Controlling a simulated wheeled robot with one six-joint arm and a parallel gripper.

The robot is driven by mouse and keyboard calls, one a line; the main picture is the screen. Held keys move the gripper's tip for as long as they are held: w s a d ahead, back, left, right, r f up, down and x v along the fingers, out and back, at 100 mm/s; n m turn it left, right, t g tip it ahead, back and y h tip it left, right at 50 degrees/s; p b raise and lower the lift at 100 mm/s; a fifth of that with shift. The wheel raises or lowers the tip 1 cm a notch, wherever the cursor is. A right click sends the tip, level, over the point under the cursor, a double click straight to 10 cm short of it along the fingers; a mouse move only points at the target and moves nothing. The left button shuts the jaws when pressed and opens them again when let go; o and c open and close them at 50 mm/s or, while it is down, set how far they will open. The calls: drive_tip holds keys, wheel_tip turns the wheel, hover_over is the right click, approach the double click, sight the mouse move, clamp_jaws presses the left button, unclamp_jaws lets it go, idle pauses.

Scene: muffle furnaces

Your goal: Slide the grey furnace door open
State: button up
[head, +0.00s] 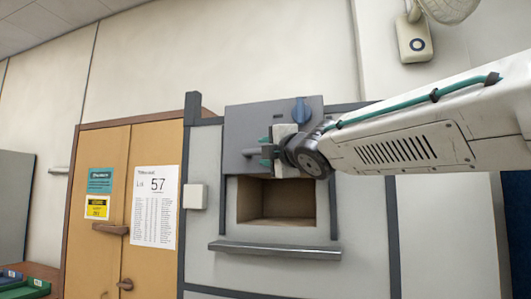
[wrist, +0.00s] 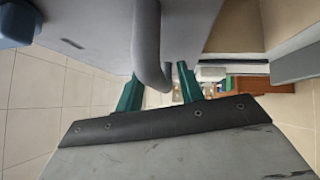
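The grey furnace door (head: 245,125) stands raised in the head view, with the furnace opening (head: 277,200) showing below it. Its grey bar handle (head: 250,152) sticks out near the door's lower part. My gripper (head: 266,152) is in front of the door at this handle, one green finger above the bar and one below. In the wrist view the curved handle (wrist: 148,45) reaches between the green fingers of my gripper (wrist: 160,85). The fingers are spread, with a gap beside the bar, so the gripper looks open around it. The door's face (wrist: 95,35) also shows there.
A grey ledge (head: 275,250) juts out below the opening. A blue knob (head: 301,111) sits on the door's upper right. A wooden cabinet (head: 100,235) with a paper sheet (head: 154,207) stands to the left. Green and blue trays (head: 25,288) lie at lower left.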

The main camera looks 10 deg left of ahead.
drive_tip(key=shift+s+d, duration=0.1)
drive_tip(key=v, duration=0.7)
drive_tip(key=shift+s, duration=0.25)
drive_tip(key=shift+d, duration=0.1)
drive_tip(key=s+d+f+m+g+h, duration=0.25)
drive_tip(key=d+f+m+h, duration=0.35)
drive_tip(key=d+f, duration=0.45)
drive_tip(key=s+d+f+m+g+h, duration=0.1)
drive_tip(key=s+d+f+m+h, duration=0.3)
drive_tip(key=d+f+m, duration=0.7)
drive_tip(key=s+d+f+m+g+h, duration=0.1)
drive_tip(key=s+d+f+m+g, duration=0.4)
drive_tip(key=s+f, duration=0.6)
drive_tip(key=s+d+f+m+g, duration=0.5)
drive_tip(key=s+f, duration=0.5)
drive_tip(key=s, duration=0.3)
drive_tip(key=shift+s+d+f+g+h, duration=0.2)
drive_tip(key=shift+s+f+g+h, duration=0.15)
drive_tip(key=shift+g+h, duration=0.1)
